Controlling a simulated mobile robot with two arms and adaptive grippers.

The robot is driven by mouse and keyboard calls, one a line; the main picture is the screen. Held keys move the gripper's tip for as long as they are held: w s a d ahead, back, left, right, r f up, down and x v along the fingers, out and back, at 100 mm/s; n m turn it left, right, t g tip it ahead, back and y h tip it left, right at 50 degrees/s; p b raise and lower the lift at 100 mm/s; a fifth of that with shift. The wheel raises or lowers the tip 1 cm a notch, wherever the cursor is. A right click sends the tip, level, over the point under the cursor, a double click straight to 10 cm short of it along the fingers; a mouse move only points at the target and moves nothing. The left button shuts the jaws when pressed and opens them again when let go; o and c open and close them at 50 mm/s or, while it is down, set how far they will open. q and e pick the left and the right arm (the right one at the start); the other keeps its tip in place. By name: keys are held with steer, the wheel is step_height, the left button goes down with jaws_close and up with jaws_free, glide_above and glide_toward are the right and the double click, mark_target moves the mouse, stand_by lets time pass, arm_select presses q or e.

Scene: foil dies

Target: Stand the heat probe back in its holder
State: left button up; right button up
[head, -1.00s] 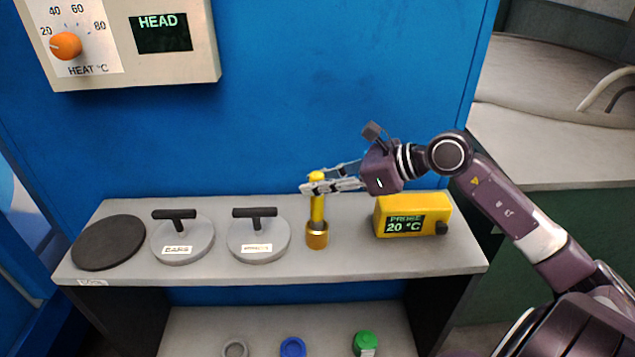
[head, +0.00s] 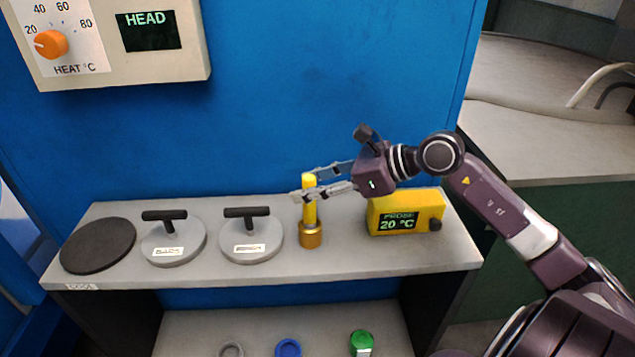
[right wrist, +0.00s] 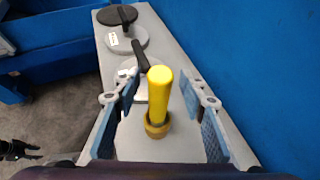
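The heat probe (head: 310,212) is a yellow rod with a rounded top. It stands upright in its brass-coloured holder (head: 310,238) on the grey shelf. The right wrist view shows the probe (right wrist: 159,92) from above, its lower end inside the holder (right wrist: 157,130). My right gripper (head: 301,185) is at the probe's upper part, coming from the right. Its fingers are spread, one on each side of the probe, with a gap on both sides in the right wrist view (right wrist: 160,88).
A yellow readout box (head: 405,213) showing PROBE 20 °C stands right of the holder. Two grey lids with black handles (head: 250,240) (head: 173,241) and a black disc (head: 98,246) lie to the left. The blue wall (head: 300,100) rises behind.

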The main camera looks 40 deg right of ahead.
steer(key=v, duration=1.2)
steer(key=shift+f, duration=0.1)
stand_by(0.4)
